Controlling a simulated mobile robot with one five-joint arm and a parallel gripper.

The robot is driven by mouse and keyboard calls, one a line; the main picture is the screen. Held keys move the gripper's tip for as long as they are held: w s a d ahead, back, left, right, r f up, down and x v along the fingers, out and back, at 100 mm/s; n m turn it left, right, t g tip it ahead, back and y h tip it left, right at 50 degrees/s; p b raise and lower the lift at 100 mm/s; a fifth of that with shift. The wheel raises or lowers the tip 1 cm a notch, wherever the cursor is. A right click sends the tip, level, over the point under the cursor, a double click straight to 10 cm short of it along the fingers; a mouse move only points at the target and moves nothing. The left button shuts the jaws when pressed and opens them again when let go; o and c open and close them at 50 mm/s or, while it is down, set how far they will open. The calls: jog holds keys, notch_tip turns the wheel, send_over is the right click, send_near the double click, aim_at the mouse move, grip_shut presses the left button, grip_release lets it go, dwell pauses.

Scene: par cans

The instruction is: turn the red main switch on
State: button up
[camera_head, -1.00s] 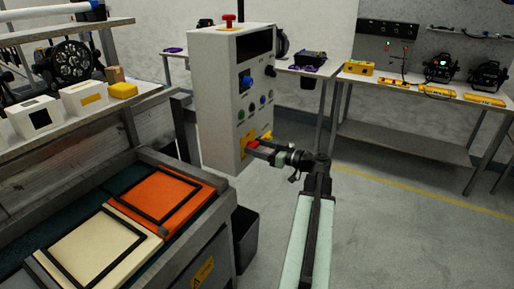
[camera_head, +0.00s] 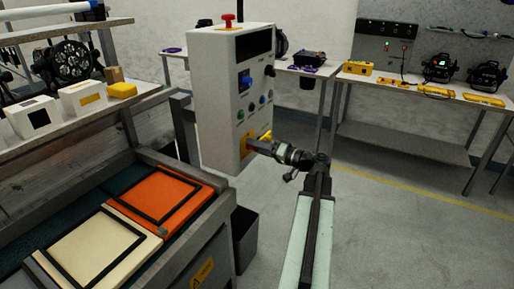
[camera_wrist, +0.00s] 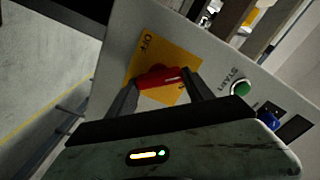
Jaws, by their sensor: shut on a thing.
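The red main switch (camera_wrist: 160,77) sits on a yellow plate (camera_wrist: 150,58) marked OFF, on the face of a pale control box (camera_head: 219,88). In the wrist view its handle lies across the plate between my two fingers. My gripper (camera_wrist: 159,80) is shut on the handle, one finger at each end of it. In the head view my gripper (camera_head: 257,146) reaches the lower front of the box and hides the handle.
A green START button (camera_wrist: 241,88) and a blue part (camera_wrist: 268,120) are beside the plate. A red mushroom button (camera_head: 229,20) tops the box. A bench with orange and cream frames (camera_head: 165,205) stands left. Open floor lies to the right.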

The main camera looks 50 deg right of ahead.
jog(key=shift+f+m, duration=0.2)
jog(key=shift+m, duration=3.6)
jog(key=o, duration=1.4)
jog(key=shift+c, duration=0.2)
jog(key=v, duration=0.8)
